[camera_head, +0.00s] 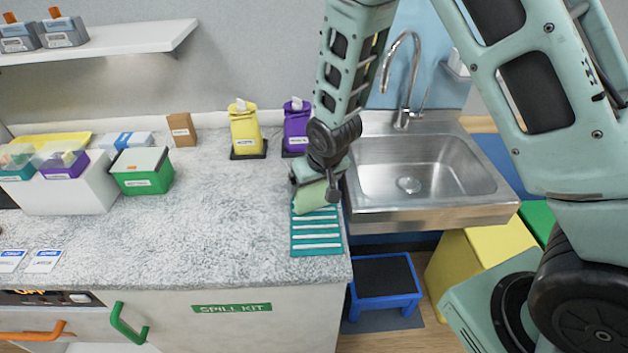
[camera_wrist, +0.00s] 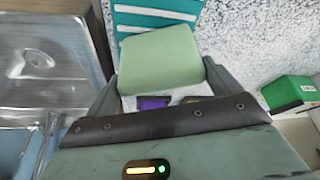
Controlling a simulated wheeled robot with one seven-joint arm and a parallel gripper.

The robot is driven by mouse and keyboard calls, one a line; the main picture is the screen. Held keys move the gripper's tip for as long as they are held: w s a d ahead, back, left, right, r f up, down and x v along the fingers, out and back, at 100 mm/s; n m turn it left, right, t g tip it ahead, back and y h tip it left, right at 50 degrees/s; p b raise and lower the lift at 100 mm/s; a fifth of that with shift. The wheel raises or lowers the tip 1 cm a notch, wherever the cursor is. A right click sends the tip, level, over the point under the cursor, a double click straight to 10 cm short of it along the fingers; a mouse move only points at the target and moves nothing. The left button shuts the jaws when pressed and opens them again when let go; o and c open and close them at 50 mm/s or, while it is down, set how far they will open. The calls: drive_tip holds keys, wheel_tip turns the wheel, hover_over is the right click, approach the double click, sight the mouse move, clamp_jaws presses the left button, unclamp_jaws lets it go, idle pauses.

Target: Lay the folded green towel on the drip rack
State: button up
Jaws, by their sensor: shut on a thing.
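The folded green towel (camera_head: 314,197) is pale green and hangs in my gripper (camera_head: 320,184). In the wrist view the towel (camera_wrist: 160,60) sits between the two fingers of my gripper (camera_wrist: 165,85), which is shut on it. The drip rack (camera_head: 317,238) is teal with white bars and lies on the counter left of the sink. In the head view the towel overlaps the rack's far end. The rack (camera_wrist: 150,8) also shows past the towel in the wrist view. I cannot tell whether the towel touches the rack.
A steel sink (camera_head: 430,205) with a tall faucet (camera_head: 402,85) is right of the rack. A green box (camera_head: 142,175) is at left. The speckled counter (camera_head: 220,220) between is clear.

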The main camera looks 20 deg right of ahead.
drive_tip(key=shift+f, duration=0.15)
drive_tip(key=o, duration=0.7)
drive_tip(key=b+v, duration=0.2)
drive_tip(key=v, duration=1)
drive_tip(key=s+a+r+n+g, duration=0.1)
drive_tip(key=s+a+n, duration=0.1)
drive_tip(key=s, duration=0.6)
drive_tip(key=s+a+r+n+g, duration=0.1)
drive_tip(key=s+a+n+g, duration=0.1)
drive_tip(key=s, duration=0.5)
drive_tip(key=s+a+r+n+g+b, duration=0.1)
drive_tip(key=s+a+n, duration=0.2)
drive_tip(key=s, duration=0.5)
drive_tip(key=shift+s, duration=0.3)
